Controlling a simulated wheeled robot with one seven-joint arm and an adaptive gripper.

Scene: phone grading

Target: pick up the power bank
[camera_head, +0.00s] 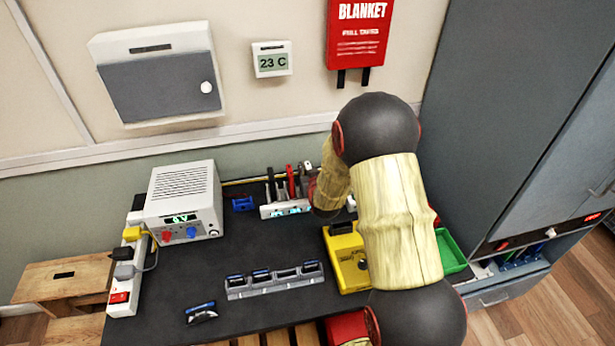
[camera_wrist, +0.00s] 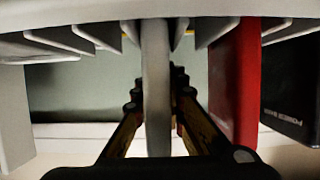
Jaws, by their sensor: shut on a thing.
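My gripper (camera_wrist: 158,92) shows in the wrist view with its two fingers shut on a thin pale grey slab (camera_wrist: 156,60) seen edge-on between them. To its right stand a red slab (camera_wrist: 235,82) and a black slab (camera_wrist: 291,112) with small pale lettering that I cannot read surely. I cannot tell from looks which slab is the power bank. In the head view a light slotted rack (camera_head: 285,209) holds several upright slabs at the back of the bench. My arm hides the rack's right end and my gripper there.
The dark bench (camera_head: 220,265) also bears a white power supply (camera_head: 184,197), a white power strip (camera_head: 124,285), a grey slotted holder (camera_head: 274,283), a yellow tray (camera_head: 347,258) and a green tray (camera_head: 450,250). A tall grey cabinet (camera_head: 515,110) stands close on the right.

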